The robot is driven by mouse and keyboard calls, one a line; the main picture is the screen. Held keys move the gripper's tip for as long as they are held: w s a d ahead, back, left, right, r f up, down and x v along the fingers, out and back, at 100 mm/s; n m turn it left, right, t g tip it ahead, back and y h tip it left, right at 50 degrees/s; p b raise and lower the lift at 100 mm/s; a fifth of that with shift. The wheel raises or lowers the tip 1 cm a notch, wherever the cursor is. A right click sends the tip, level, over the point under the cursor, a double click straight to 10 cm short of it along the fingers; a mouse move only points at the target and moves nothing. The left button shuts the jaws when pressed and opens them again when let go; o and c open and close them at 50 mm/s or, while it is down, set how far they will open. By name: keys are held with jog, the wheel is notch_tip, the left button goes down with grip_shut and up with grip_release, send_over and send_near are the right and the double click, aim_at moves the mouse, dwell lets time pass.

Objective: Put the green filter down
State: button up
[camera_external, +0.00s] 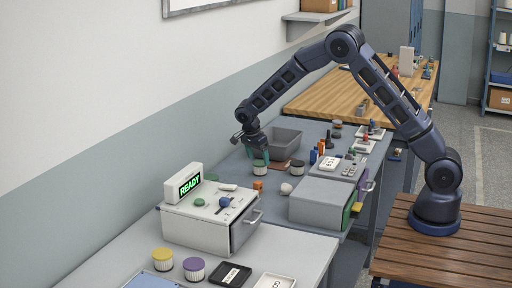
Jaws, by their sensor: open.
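The green filter (260,167) is a small pale cylinder with a green top, on the grey bench below the end of my arm. It appears upright and seems to rest on the bench surface. My gripper (259,152) is open, pointing down at the green top. Its fingertips are small and overlap the filter's top in the picture, so I cannot tell whether they touch it.
A grey bin (284,141) and a brown mat (277,165) are close by. A dark-topped cylinder (297,167) stands to the right. An orange piece (258,185) and a white ball (286,189) lie in front. A READY device (205,220), yellow filter (162,259) and purple filter (194,269) are nearer.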

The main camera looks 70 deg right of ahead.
aim_at(255, 165)
jog(key=v, duration=0.6)
jog(key=shift+r, duration=0.3)
jog(key=s+a+r+n+t+y, duration=0.15)
jog(key=s+r+n, duration=0.35)
jog(key=s+r, duration=0.65)
jog(key=s+a+r+n+t+y, duration=0.1)
jog(key=s+a+r+n, duration=0.3)
jog(key=s+r, duration=0.7)
jog(key=s+a+n+t, duration=0.1)
jog(key=s+n, duration=0.5)
jog(key=s, duration=0.8)
jog(key=s+a+n+t, duration=0.2)
jog(key=s+n, duration=0.5)
jog(key=s, duration=0.7)
jog(key=shift+a, duration=0.4)
